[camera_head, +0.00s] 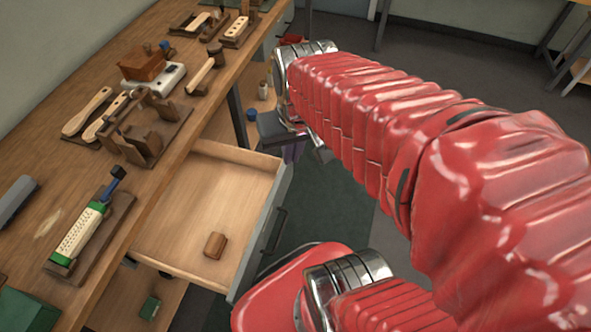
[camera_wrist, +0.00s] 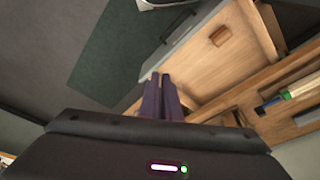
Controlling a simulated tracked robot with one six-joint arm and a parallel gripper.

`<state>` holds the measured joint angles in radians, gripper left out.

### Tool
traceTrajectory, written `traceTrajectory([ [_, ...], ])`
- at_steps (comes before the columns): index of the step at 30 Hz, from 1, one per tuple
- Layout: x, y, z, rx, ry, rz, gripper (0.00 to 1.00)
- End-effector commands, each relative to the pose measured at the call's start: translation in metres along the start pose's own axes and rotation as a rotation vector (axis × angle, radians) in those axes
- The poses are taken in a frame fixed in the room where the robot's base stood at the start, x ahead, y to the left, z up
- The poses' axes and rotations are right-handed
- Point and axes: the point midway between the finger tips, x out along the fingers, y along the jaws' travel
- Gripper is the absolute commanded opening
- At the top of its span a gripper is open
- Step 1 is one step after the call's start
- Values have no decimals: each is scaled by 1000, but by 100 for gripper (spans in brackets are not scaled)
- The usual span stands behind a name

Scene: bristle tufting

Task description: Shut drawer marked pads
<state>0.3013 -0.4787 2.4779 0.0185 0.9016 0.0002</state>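One drawer (camera_head: 185,205) stands pulled far out from the workbench, with a wooden inside and a grey front (camera_head: 258,235). Its dark bar handle (camera_head: 276,228) is on the outer face. I see no readable marking on it. A small brown wooden block (camera_head: 215,245) lies inside. The open drawer also shows in the wrist view (camera_wrist: 240,52), with the block (camera_wrist: 220,35) in it. My gripper (camera_wrist: 162,80) has its two dark fingers close together, nothing seen between them, near one end of the drawer front. In the head view my arm hides most of it.
The workbench (camera_head: 150,190) carries brushes, wooden jigs, a white device and a green-and-white block (camera_head: 80,232). A shelf with small items lies below the bench. A dark green mat (camera_head: 335,215) covers the floor beside the drawer. A table stands at the far right.

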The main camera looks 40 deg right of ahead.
Motion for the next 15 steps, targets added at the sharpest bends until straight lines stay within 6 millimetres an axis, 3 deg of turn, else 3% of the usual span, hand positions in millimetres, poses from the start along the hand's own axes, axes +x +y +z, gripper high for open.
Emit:
traceTrajectory([
  [15, 74, 60, 14, 373, -281, -58, 0],
])
